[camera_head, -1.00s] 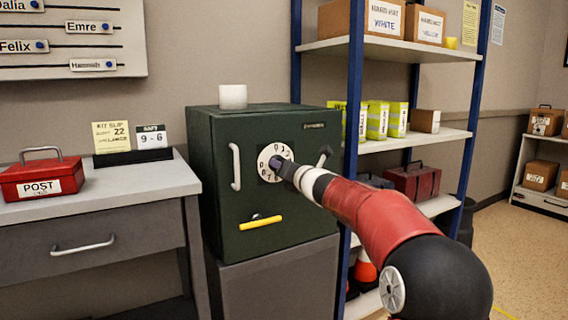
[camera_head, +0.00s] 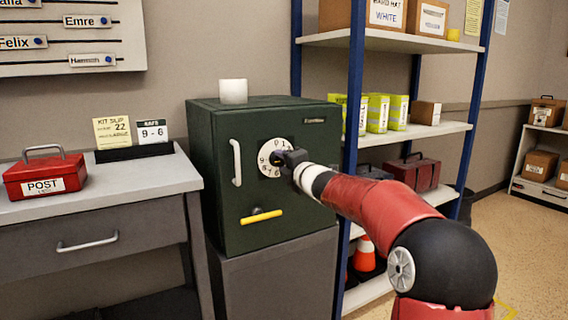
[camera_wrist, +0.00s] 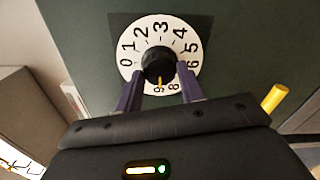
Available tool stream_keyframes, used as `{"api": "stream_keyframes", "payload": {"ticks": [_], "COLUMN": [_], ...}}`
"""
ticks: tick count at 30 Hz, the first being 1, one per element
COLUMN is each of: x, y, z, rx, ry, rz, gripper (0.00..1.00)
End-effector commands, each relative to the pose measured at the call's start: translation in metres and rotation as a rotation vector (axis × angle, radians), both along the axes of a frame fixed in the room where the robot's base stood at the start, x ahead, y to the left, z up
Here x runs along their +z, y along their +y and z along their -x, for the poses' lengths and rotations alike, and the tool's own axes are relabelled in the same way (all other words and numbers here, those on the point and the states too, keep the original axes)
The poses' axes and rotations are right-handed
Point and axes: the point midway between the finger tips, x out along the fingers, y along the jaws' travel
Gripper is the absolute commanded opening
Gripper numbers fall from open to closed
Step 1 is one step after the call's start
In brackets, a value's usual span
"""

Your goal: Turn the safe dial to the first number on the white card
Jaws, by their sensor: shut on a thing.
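The dark green safe (camera_head: 215,215) stands upright with a round white number dial (camera_head: 266,164) on its door. The dial also shows in the wrist view (camera_wrist: 128,75), with a black knob (camera_wrist: 158,63) at its centre. A yellow pointer mark (camera_wrist: 160,83) on the knob is at the 9, close to the 8. My gripper (camera_head: 284,158) is at the dial, its two purple fingers (camera_wrist: 160,88) either side of the knob and shut on it. The fingers hide part of the dial's lower numbers. The white card (camera_head: 152,131) reads "SAFE 9 - 6" and stands on the desk.
A yellow handle (camera_head: 261,217) sits below the dial, and a pale bar (camera_head: 236,162) to its left. A white block (camera_head: 233,91) is on top of the safe. A red POST box (camera_head: 45,176) and a yellow kit slip (camera_head: 113,131) are on the desk. Blue-posted shelves (camera_head: 355,110) stand close on the right.

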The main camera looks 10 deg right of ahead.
Motion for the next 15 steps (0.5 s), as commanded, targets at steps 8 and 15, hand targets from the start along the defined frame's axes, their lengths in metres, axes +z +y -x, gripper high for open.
{"api": "stream_keyframes", "payload": {"ticks": [8,15], "x": [-0.0018,-0.0018], "y": [0.0007,0.0008], "z": [-0.0002,-0.0002], "rx": [0.001,0.001], "ry": [0.024,0.027], "rz": [-0.063,-0.071], "gripper": [0.16,0.16]}}
